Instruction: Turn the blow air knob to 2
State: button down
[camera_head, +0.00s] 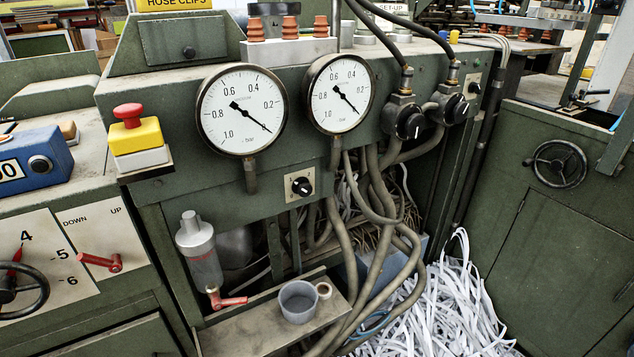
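Two round black knobs with pale markings sit on the right part of the green machine front, each below a hose fitting. The nearer black knob (411,122) is left of the farther black knob (457,108). A small black selector knob (302,187) on a pale square plate is below the gauges. Another small dark knob (474,88) is at the far right end of the panel. I cannot read any label naming the blow air knob, nor the numbers around these knobs. My gripper is not in view.
Two white pressure gauges (242,109) (340,93) and a red-and-yellow push button (136,132) stick out left of the knobs. Thick hoses (388,200) hang below. A grey cup (299,301) stands on a low ledge. Paper strips (450,310) cover the floor.

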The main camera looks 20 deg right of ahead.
aim_at(301, 186)
jog(key=i+l+u, duration=0.15)
jog(key=l+u, duration=0.25)
jog(key=i+l+u, duration=0.1)
jog(key=l+u, duration=0.3)
